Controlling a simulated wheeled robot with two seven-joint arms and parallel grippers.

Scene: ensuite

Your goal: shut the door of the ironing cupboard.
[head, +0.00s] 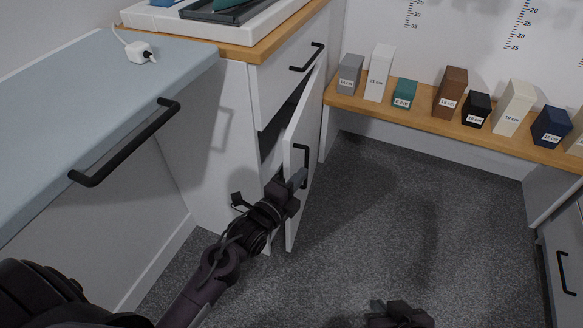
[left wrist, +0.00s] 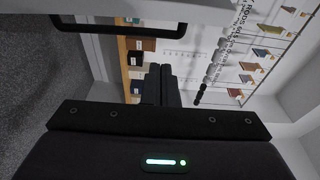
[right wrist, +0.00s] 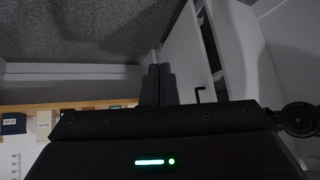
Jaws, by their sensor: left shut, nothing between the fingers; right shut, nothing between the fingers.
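The white cupboard door (head: 297,200) stands ajar below a drawer, with a dark gap along the cabinet front. Its black bar handle (head: 306,158) is on its outer face. My left gripper (head: 297,181) is shut and empty, close to the door by the lower end of the handle; I cannot tell whether it touches. In the left wrist view its fingers (left wrist: 160,76) point past a dark handle (left wrist: 118,30) on a pale panel. My right gripper (head: 400,314) is shut and empty, low at the bottom edge of the head view, apart from the door. Its fingers show in the right wrist view (right wrist: 158,76).
A blue-grey ironing surface (head: 90,85) with a black rail (head: 125,145) fills the left side. A white plug (head: 140,51) lies on it. A wooden shelf (head: 450,123) with several labelled blocks runs along the back. Grey carpet (head: 400,220) lies clear to the right of the door.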

